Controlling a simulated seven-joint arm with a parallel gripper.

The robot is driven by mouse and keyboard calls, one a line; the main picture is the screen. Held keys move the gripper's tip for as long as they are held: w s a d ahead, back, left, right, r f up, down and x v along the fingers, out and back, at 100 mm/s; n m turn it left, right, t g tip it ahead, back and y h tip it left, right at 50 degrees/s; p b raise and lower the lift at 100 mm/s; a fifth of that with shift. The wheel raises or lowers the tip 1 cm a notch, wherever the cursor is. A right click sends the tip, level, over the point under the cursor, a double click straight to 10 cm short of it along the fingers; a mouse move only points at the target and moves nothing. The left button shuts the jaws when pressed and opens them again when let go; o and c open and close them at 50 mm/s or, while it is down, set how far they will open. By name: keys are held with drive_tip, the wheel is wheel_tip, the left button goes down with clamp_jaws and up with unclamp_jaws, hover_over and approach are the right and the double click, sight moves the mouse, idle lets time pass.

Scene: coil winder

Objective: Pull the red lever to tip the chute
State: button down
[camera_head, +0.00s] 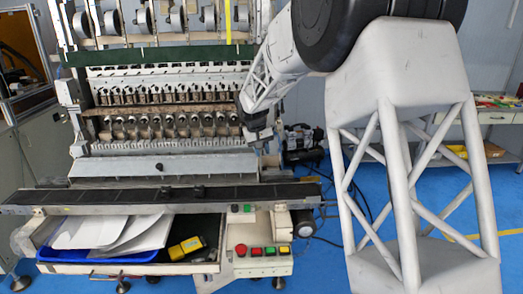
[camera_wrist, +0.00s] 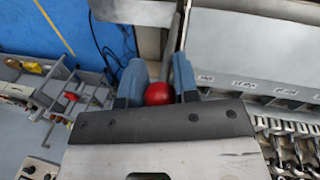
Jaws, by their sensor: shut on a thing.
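The red ball knob of the lever (camera_wrist: 158,94) shows in the wrist view, with its thin metal rod (camera_wrist: 184,25) running up from it. My gripper (camera_wrist: 158,82) has its two blue-grey fingers shut on the knob, one on each side. In the head view my gripper (camera_head: 261,136) is at the right end of the machine, and the knob is hidden there. A long grey sloped panel (camera_head: 165,165), which looks like the chute, spans the machine's front. A grey panel with small labels (camera_wrist: 250,45) lies right of the rod in the wrist view.
A dark conveyor belt (camera_head: 110,195) runs below the panel. A control box with red, green and yellow buttons (camera_head: 262,262) stands below. A blue tray (camera_head: 95,257) holds white sheets. A motor unit (camera_head: 302,140) is close right of my gripper. Blue floor is at right.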

drive_tip(key=s+t, duration=0.4)
drive_tip(key=s, duration=0.2)
idle(0.6)
drive_tip(key=shift+s, duration=0.1)
idle(0.4)
drive_tip(key=c, duration=0.9)
unclamp_jaws()
drive_tip(key=shift+v, duration=3.9)
